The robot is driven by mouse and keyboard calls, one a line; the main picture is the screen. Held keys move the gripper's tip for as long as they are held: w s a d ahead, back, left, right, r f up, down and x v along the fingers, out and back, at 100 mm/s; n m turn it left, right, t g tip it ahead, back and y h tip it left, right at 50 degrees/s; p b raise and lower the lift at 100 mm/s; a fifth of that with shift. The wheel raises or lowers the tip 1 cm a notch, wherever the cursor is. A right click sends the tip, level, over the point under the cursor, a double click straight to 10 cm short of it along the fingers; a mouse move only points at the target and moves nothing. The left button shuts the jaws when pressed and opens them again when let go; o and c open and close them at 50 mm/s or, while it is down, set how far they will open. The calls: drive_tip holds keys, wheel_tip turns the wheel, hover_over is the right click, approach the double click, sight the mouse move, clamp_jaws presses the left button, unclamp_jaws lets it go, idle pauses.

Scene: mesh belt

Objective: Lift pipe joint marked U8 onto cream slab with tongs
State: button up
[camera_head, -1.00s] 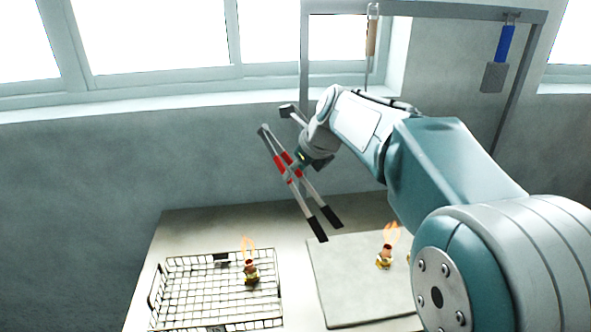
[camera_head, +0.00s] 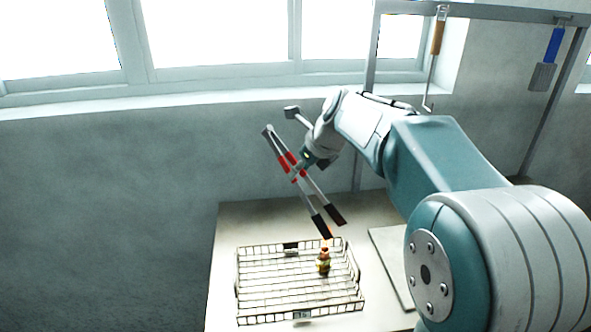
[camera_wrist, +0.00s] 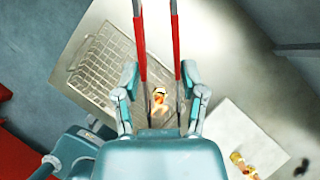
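My gripper (camera_head: 303,166) is closed on red-handled tongs (camera_head: 318,200) and holds them in the air, black tips down and slightly spread. The tips are above the far part of the wire basket (camera_head: 238,290). A small brassy pipe joint (camera_head: 323,266) with an orange glow stands in the basket, just below the tips; I see no contact. In the wrist view this joint (camera_wrist: 159,92) shows between the gripper fingers (camera_wrist: 160,80). The cream slab (camera_head: 383,252) is right of the basket, partly hidden by my arm. No U8 mark is legible.
The wrist view shows brassy pieces (camera_wrist: 240,163) on the slab (camera_wrist: 225,125). Basket and slab lie on a pale table (camera_head: 245,218). A rail behind carries a wooden-handled tool (camera_head: 438,35) and a blue-handled one (camera_head: 554,45). A wall with windows stands behind.

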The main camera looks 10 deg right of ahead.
sight(297, 187)
drive_tip(key=shift+a+f, duration=1.05)
drive_tip(key=shift+f, duration=0.35)
drive_tip(key=shift+d+f, duration=0.35)
drive_tip(key=shift+f, duration=0.2)
drive_tip(key=shift+d+f, duration=0.3)
drive_tip(key=shift+f, duration=0.2)
drive_tip(key=shift+a+f, duration=0.1)
drive_tip(key=shift+f, duration=2.5)
drive_tip(key=shift+a, duration=0.1)
